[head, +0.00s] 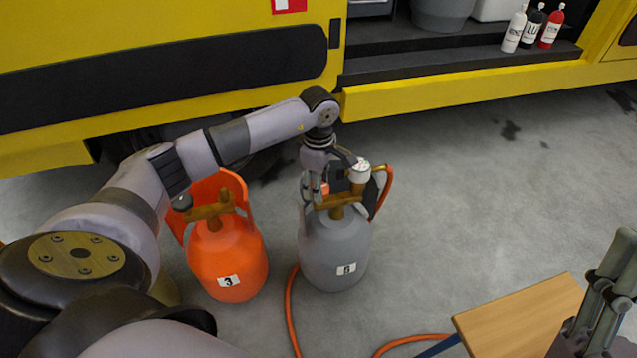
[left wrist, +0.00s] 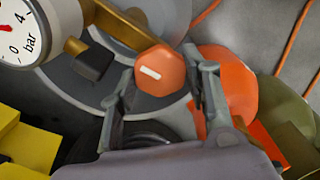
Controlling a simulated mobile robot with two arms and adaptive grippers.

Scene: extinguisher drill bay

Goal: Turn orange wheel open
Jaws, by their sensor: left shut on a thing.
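The orange wheel (left wrist: 160,72), a small knob with a white bar mark, sits between the two fingers of my left gripper (left wrist: 160,85) in the left wrist view. The fingers are shut on its sides. In the head view my left gripper (head: 318,190) reaches down to the brass valve (head: 337,200) on top of the grey cylinder (head: 335,250), and only a bit of the wheel shows. A round pressure gauge (head: 359,173) is on this valve; it also shows in the left wrist view (left wrist: 22,30). My right gripper (head: 605,305) is partly in view at the lower right.
An orange cylinder (head: 228,260) marked 3 stands just left of the grey one. An orange hose (head: 289,310) runs over the floor. A wooden table (head: 520,315) is at the lower right. Small bottles (head: 532,27) stand on the yellow vehicle's step.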

